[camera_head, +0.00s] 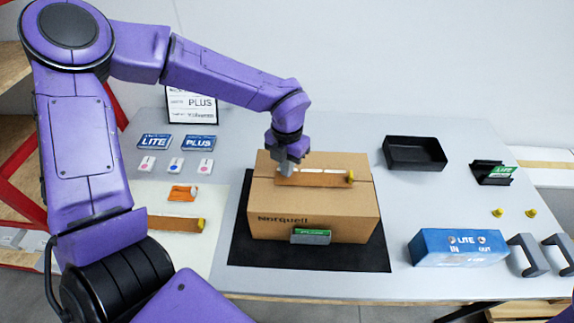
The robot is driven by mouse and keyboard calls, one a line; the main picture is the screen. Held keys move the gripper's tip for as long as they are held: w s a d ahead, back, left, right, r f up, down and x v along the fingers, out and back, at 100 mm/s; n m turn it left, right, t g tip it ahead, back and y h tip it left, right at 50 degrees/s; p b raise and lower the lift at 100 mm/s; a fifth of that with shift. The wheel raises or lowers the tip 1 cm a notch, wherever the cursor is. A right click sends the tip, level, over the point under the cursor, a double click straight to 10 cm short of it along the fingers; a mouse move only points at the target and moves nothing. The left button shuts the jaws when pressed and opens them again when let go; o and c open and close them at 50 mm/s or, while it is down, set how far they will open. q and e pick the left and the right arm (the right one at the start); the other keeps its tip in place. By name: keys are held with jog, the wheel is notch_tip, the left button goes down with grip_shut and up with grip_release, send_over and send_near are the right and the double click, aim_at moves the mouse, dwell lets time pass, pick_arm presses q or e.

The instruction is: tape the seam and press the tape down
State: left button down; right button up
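The closed cardboard box (312,217) stands on a black mat (245,248) in the middle of the table. A tan tape strip with a pale upper edge (315,177) runs left to right along the box top, with a yellow tab (350,177) at its right end. My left gripper (285,167) points down at the strip's left end, touching or just above it. Its fingers look close together, but whether they are shut or grip the strip is unclear. The seam beneath the strip is mostly hidden. My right gripper is out of view.
A second yellow-tabbed strip (172,222) and an orange item (183,193) lie on a pale mat at left. A green-labelled grey block (311,237) is at the box front. A blue LITE box (458,248), grey handles (527,256) and black tray (414,154) are at right.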

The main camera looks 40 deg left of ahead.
pick_arm(q)
jog(key=shift+f+b, duration=0.55)
jog(key=shift+f, duration=0.25)
dwell(0.9)
jog(key=shift+r, duration=0.1)
notch_tip(320, 180, up, 6)
jog(key=p, duration=0.5)
jog(key=shift+p, duration=0.4)
